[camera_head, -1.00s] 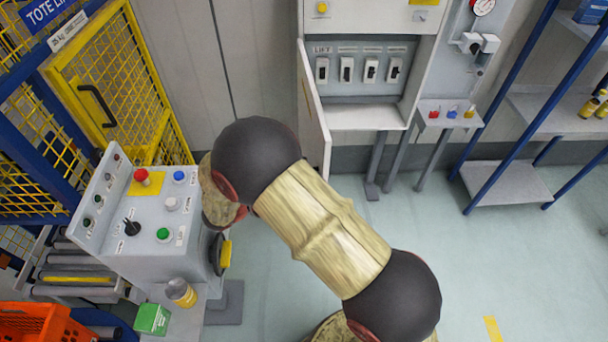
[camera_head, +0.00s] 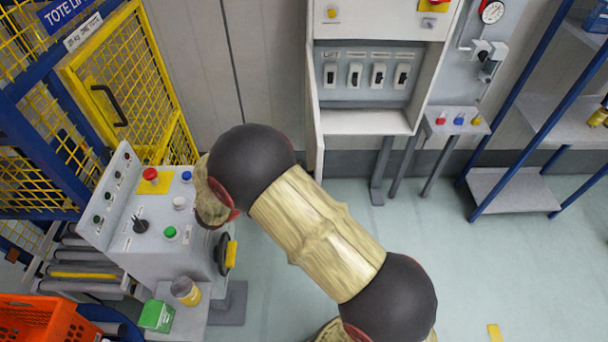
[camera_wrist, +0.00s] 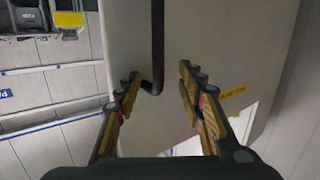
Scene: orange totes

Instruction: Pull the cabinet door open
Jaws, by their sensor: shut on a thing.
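The cabinet (camera_head: 372,122) stands at the back wall in the head view, with a row of switches inside. Its pale door (camera_head: 315,120) stands open at the left side and shows nearly edge-on. In the wrist view the door panel (camera_wrist: 205,30) fills the middle, with a black bar handle (camera_wrist: 158,40) running down it. My gripper (camera_wrist: 160,78) has its fingers on both sides of the handle's lower end and is shut on it. In the head view my arm hides the gripper.
A control console (camera_head: 150,230) with buttons stands at the left, before a yellow mesh gate (camera_head: 125,85). An orange tote (camera_head: 45,320) is at the lower left. A small button stand (camera_head: 455,125) and shelving (camera_head: 510,190) stand right. The floor between is clear.

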